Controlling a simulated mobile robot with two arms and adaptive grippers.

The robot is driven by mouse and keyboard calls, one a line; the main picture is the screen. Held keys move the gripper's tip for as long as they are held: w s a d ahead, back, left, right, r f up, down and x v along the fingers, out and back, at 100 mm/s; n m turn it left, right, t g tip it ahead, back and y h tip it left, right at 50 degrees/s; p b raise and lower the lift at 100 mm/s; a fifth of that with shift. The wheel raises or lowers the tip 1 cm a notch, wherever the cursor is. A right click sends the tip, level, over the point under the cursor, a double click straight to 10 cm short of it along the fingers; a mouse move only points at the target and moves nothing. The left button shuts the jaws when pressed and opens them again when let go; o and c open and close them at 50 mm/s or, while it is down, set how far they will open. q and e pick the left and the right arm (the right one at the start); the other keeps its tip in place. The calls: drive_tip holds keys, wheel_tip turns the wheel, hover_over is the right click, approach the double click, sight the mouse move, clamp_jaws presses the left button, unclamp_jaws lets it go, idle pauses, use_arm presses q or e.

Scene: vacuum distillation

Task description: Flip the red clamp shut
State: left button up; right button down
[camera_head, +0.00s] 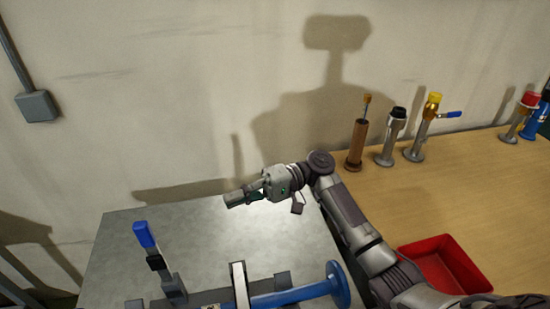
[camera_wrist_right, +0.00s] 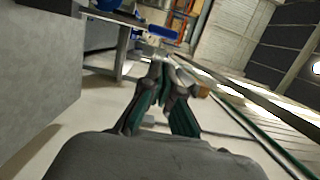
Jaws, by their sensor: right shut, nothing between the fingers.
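I cannot make out a red clamp in either view. A vertical lever with a blue grip (camera_head: 144,234) stands at the lower left of the grey bench in the head view. A blue pipe with a round flange (camera_head: 338,285) lies along the bench's near side, by an upright pale bar (camera_head: 239,284). My right gripper (camera_head: 233,199) is shut and empty, held above the grey bench, to the right of and beyond the blue-gripped lever. Its fingers (camera_wrist_right: 163,75) also show in the right wrist view with nothing between them. My left gripper is out of view.
The grey bench (camera_head: 205,232) is bare beneath the gripper. A wooden table (camera_head: 480,190) adjoins at right, with a red tray (camera_head: 447,264), a brown holder (camera_head: 356,146) and metal fittings (camera_head: 388,140) along the wall. A grey wall box (camera_head: 37,105) is at left.

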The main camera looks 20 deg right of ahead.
use_arm(q)
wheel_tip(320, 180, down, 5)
drive_tip(key=b, duration=0.5)
use_arm(e)
drive_tip(key=w+d, duration=0.2)
drive_tip(key=d, duration=0.9)
use_arm(q)
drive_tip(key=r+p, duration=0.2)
drive_tip(key=p, duration=0.1)
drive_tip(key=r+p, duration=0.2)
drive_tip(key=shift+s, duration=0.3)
use_arm(e)
drive_tip(key=r, duration=0.2)
drive_tip(key=a+r, duration=0.1)
drive_tip(key=r, duration=0.1)
drive_tip(key=shift+s+r, duration=0.1)
drive_tip(key=shift+s, duration=0.2)
drive_tip(key=shift+d, duration=0.1)
